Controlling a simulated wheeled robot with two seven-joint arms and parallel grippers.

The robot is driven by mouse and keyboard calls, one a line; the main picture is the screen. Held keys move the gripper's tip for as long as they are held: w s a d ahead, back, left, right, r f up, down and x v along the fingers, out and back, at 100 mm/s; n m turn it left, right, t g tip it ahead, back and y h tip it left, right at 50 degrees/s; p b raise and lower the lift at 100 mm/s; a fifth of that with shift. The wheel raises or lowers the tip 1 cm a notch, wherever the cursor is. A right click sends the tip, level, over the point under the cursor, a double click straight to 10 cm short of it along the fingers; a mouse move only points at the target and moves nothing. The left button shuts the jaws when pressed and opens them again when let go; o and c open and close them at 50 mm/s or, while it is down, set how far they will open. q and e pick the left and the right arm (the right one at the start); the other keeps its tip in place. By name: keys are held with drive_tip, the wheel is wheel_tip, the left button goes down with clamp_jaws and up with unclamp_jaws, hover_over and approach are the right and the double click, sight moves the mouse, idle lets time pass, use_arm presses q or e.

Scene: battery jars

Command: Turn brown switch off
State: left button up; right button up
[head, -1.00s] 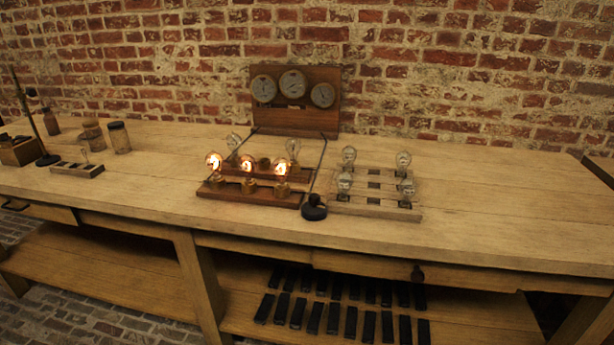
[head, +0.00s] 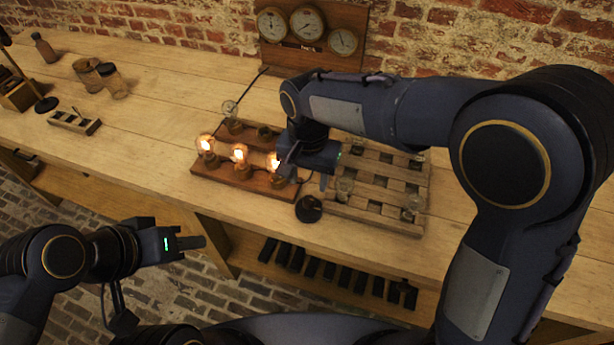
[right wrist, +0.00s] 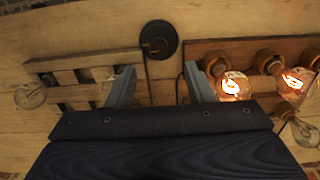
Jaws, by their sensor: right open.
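A small round switch (head: 309,208) with a dark base and a knob sits near the table's front edge, between the two bulb boards. Its brown tint is faint. It also shows in the right wrist view (right wrist: 159,40), with a cord leading off it. My right gripper (right wrist: 161,84) is open and empty above the boards, its fingers apart and not touching the switch. In the head view the right gripper (head: 292,176) partly hides the lit board's right end. My left gripper (head: 192,243) hangs in front of the table; its finger gap cannot be made out.
A dark wooden board (head: 235,178) carries three lit bulbs left of the switch. A pale slatted board (head: 372,215) with unlit bulbs is at right. A gauge panel (head: 352,58) stands behind. Jars (head: 112,82) stand at left. Dark blocks lie on the lower shelf (head: 238,254).

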sight(309, 199)
wheel_tip(309, 199, down, 7)
drive_tip(key=shift+d+r, duration=0.1)
idle(0.3)
drive_tip(key=c, duration=1)
